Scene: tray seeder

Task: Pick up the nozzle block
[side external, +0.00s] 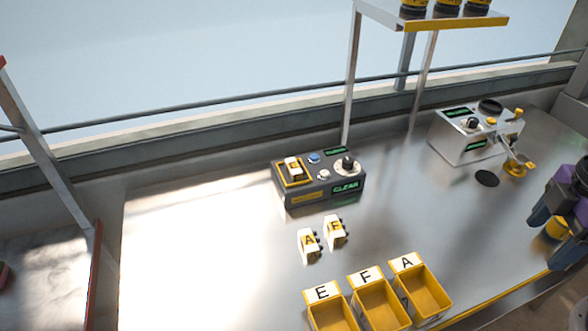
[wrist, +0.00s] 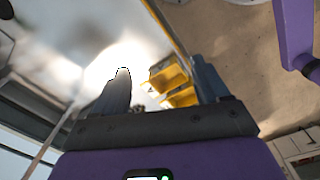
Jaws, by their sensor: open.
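Two small white nozzle blocks with dark fittings on one side lie on the metal table in the side external view. The left block (side external: 308,244) bears an A, and the right block (side external: 334,232) bears what looks like an F. A third white block (side external: 292,168) sits in the yellow-framed slot of the dark control box (side external: 318,186); its letter is hard to read. My gripper (side external: 562,205) is at the right edge, partly cut off and well away from the blocks. In the wrist view my gripper (wrist: 162,85) is open, with nothing between its fingers.
Yellow bins lettered E (side external: 322,292), F (side external: 366,276) and A (side external: 407,262) stand at the table's front. A grey machine (side external: 470,130) stands at the back right, and a shelf (side external: 440,17) rises behind. The table's left is clear.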

